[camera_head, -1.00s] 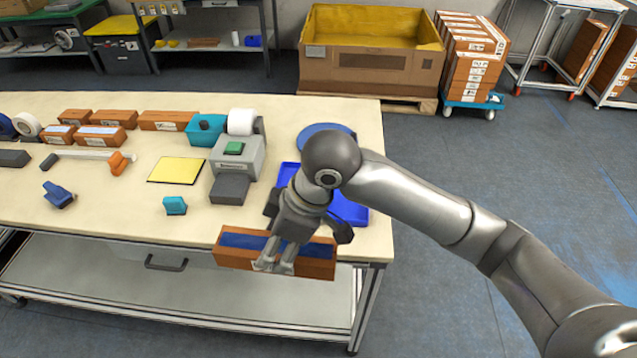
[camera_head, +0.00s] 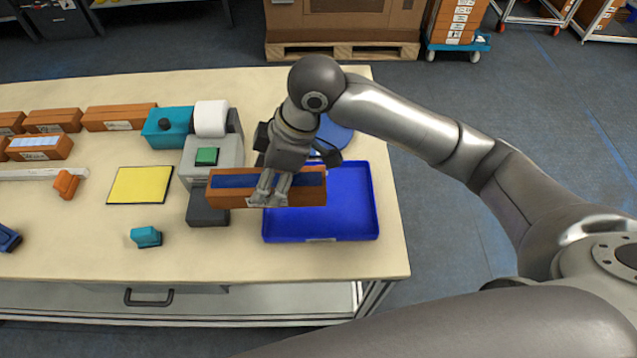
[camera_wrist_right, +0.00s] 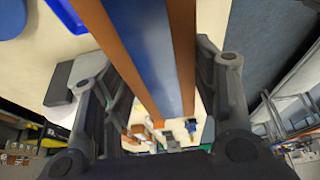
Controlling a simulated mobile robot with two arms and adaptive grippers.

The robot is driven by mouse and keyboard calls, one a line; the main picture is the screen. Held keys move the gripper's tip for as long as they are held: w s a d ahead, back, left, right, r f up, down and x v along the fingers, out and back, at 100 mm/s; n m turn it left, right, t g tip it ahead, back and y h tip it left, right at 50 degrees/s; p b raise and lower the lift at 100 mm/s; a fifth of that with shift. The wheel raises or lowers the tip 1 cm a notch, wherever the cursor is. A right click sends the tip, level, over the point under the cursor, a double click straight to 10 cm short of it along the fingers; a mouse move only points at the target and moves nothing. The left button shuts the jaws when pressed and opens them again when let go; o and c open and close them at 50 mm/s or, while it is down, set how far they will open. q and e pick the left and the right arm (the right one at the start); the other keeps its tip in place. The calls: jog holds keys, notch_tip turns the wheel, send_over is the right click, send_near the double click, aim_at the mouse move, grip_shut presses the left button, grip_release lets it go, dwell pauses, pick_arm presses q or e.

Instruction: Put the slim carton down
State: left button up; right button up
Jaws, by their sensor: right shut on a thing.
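The slim carton (camera_head: 226,190) is long and brown with a blue strip along its upper face. My right gripper (camera_head: 268,198) is shut on it near its middle and right part. In the head view the carton overlaps the left part of the blue tray (camera_head: 345,238) and the front of the grey label device. I cannot tell its exact height above them. In the right wrist view the carton (camera_wrist_right: 150,50) runs between the two fingers (camera_wrist_right: 160,95). My left gripper is not in view.
A grey device (camera_head: 230,152) with a green button stands left of the tray. A yellow mat (camera_head: 140,186), a teal scanner-like item (camera_head: 146,237) and several brown cartons (camera_head: 120,117) lie further left. A blue round item (camera_head: 335,136) is behind the tray. The table's right edge is near the tray.

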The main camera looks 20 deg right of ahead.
aim_at(305, 174)
jog(key=d+f, duration=0.1)
jog(key=d, duration=0.1)
jog(key=d+f+p, duration=0.1)
jog(key=d, duration=0.1)
jog(key=w+d+f, duration=0.1)
jog(key=d, duration=0.1)
jog(key=shift+d, duration=0.4)
jog(key=d+f, duration=0.2)
jog(key=f, duration=0.1)
jog(key=w+d+f+p, duration=0.1)
jog(key=shift+f, duration=0.15)
jog(key=shift+d+f, duration=0.1)
jog(key=shift+f, duration=0.1)
jog(key=f+p, duration=0.1)
jog(key=f, duration=0.2)
jog(key=shift+d+p, duration=0.3)
jog(key=shift+p, duration=0.05)
jog(key=shift+f, duration=0.3)
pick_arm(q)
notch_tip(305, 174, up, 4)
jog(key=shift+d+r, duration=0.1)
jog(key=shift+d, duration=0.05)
pick_arm(e)
jog(key=shift+f, duration=0.1)
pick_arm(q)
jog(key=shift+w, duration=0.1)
pick_arm(e)
jog(key=shift+f, duration=0.1)
